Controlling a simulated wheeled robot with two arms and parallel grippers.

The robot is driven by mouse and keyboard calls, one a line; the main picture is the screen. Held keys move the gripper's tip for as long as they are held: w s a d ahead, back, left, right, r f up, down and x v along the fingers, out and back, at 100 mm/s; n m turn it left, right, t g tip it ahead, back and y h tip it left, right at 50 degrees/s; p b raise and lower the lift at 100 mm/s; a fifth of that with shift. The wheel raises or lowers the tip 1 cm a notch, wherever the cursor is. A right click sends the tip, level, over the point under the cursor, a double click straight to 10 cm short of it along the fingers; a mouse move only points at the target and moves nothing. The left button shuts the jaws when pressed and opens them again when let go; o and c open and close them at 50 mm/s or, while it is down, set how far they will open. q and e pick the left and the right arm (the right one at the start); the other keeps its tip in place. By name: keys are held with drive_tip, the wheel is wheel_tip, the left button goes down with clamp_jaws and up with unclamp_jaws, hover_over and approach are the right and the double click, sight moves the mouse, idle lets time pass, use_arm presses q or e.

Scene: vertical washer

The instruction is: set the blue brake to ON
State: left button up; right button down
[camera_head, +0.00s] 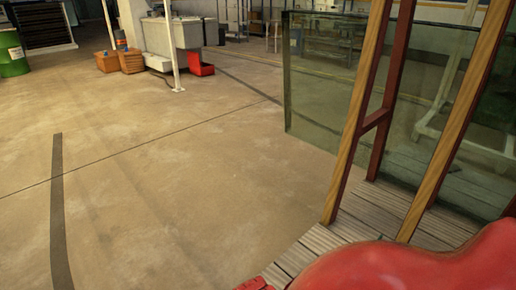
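No blue brake can be made out in the head view. Neither of my grippers is in view. A large smooth red rounded shape (420,268) fills the bottom right corner; I cannot tell what it belongs to.
Wooden-edged posts (352,130) and a glass panel (325,100) stand at right over a slatted deck (345,228). Orange crates (131,61), a grey-white tub unit (178,34), a red bin (201,69) and a green drum (12,54) stand far back. The concrete floor (190,190) at left and centre is clear.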

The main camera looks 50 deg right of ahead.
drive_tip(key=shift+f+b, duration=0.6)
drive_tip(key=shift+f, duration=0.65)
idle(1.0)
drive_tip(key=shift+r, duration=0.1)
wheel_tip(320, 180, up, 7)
drive_tip(key=p, duration=0.6)
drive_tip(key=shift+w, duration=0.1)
idle(0.5)
